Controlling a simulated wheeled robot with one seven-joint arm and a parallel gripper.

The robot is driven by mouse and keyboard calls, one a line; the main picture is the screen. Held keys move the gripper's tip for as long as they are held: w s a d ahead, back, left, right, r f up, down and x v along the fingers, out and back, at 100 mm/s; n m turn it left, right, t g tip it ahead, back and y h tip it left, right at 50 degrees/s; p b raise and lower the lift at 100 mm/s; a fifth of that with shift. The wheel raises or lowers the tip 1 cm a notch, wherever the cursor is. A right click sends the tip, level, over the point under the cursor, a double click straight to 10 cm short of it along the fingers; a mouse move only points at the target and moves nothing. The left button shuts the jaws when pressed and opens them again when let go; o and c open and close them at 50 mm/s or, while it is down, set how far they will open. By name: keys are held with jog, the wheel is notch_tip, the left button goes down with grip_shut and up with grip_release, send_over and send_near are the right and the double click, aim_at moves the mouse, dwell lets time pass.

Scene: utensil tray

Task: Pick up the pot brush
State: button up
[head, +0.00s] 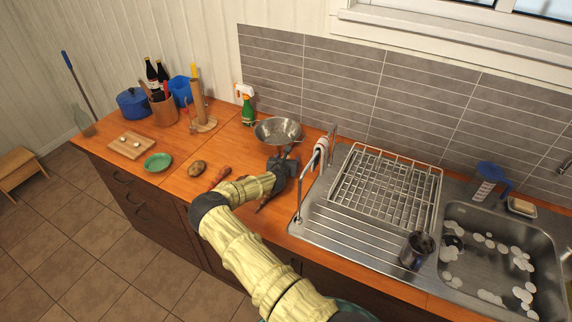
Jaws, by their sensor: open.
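I cannot clearly pick out the pot brush in the head view. A blue-handled item with a pale slotted part (487,182) lies behind the sink, and I cannot tell whether it is a brush. A thin brown thing (262,207) shows partly from behind my arm on the wooden counter, too hidden to name. My gripper (283,158) is dark and open, over the counter just in front of the steel colander (277,130). It is left of the wire stand with a white roll (321,150). The fingertips are small, and nothing is visible between them.
A wire dish rack (392,187) stands on the steel drainboard (335,225), with a metal cup (416,250) by the sink (507,262). A potato (198,167), a carrot (221,176) and a green plate (158,162) lie left. A green spray bottle (248,110) stands behind.

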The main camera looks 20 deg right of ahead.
dwell(0.3)
jog(key=c, duration=1.1)
jog(key=shift+r, duration=0.1)
notch_tip(320, 180, up, 18)
jog(key=b, duration=0.3)
jog(key=shift+b, duration=0.4)
